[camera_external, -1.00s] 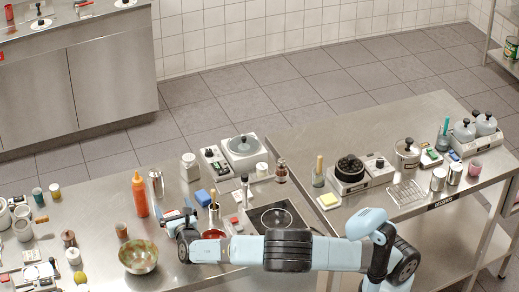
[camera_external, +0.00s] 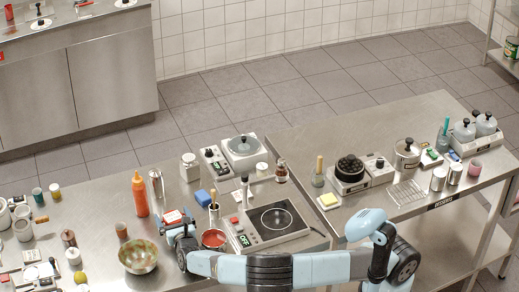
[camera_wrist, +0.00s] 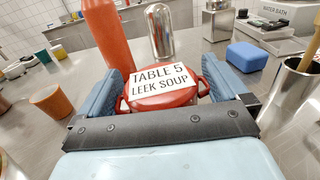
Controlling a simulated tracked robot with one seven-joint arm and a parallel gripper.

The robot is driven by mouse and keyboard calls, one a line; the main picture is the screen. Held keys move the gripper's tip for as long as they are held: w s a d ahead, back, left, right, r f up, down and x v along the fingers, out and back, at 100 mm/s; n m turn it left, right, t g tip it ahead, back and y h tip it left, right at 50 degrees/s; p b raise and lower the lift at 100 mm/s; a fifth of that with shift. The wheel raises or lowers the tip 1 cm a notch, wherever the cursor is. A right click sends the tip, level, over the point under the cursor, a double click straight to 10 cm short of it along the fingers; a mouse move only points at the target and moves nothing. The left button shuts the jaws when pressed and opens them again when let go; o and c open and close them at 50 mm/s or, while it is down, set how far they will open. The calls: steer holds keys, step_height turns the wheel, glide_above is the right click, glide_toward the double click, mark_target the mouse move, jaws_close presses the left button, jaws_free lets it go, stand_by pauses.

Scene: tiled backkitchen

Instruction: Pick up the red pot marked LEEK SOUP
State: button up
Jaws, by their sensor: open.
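The red pot (camera_wrist: 163,97) has a white label reading TABLE 5 LEEK SOUP on its lid and red side handles. In the wrist view it sits between the two blue fingers of my gripper (camera_wrist: 160,78). The fingers are open, one on each side of the pot, and I cannot tell whether they touch it. In the external view the pot (camera_external: 172,216) stands on the steel counter at my gripper (camera_external: 179,228), its lower part hidden by the fingers.
An orange-red bottle (camera_external: 139,194) and a metal shaker (camera_external: 157,183) stand just behind the pot. A patterned bowl (camera_external: 138,257) and orange cup (camera_external: 122,230) are left.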

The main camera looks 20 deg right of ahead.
steer(key=c, duration=1.2)
